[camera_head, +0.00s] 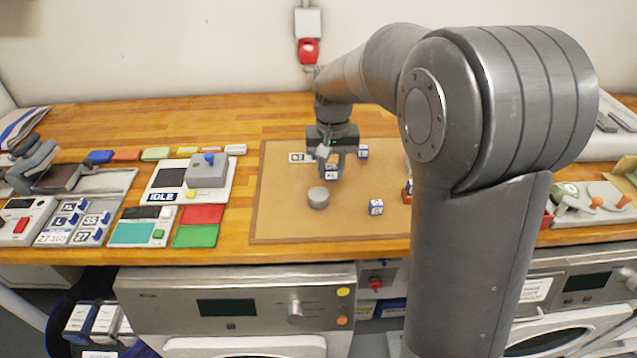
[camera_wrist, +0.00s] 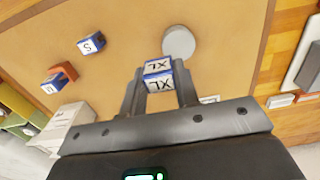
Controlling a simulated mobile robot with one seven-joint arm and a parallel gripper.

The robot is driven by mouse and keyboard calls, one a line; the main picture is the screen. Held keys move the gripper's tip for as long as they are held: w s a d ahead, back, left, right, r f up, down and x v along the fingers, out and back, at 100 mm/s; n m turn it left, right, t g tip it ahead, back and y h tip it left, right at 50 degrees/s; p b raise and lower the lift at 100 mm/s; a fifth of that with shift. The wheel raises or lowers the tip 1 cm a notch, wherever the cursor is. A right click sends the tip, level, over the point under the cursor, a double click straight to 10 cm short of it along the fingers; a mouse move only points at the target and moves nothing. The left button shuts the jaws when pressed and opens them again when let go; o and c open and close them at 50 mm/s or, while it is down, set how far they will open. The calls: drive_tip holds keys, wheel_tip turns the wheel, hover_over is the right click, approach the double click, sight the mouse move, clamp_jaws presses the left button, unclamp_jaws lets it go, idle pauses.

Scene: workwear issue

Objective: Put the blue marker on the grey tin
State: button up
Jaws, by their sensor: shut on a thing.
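My gripper (camera_head: 331,160) is shut on a small blue-and-white lettered block, the blue marker (camera_head: 331,173). In the wrist view the blue marker (camera_wrist: 158,82) sits between the two fingers, with XL readable on it. The grey tin (camera_head: 318,197) is a short round piece with a flat, bare top, standing on the brown mat. In the head view it is in front of and slightly left of my gripper. In the wrist view the grey tin (camera_wrist: 181,42) lies just beyond the held marker. I cannot tell how high the marker is above the mat.
Similar lettered blocks lie on the mat (camera_head: 280,222): one right of the tin (camera_head: 376,207), one behind right (camera_head: 363,152), and one at the left back (camera_head: 297,157). An orange item is at the right edge. A device marked IDLE (camera_head: 190,182) stands left of the mat.

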sight(319, 193)
drive_tip(key=a+f, duration=0.1)
drive_tip(key=w+a, duration=0.1)
drive_tip(key=shift+a+f, duration=0.4)
drive_tip(key=shift+f, duration=2)
drive_tip(key=shift+f, duration=0.1)
drive_tip(key=o, duration=0.9)
drive_tip(key=shift+o, duration=0.2)
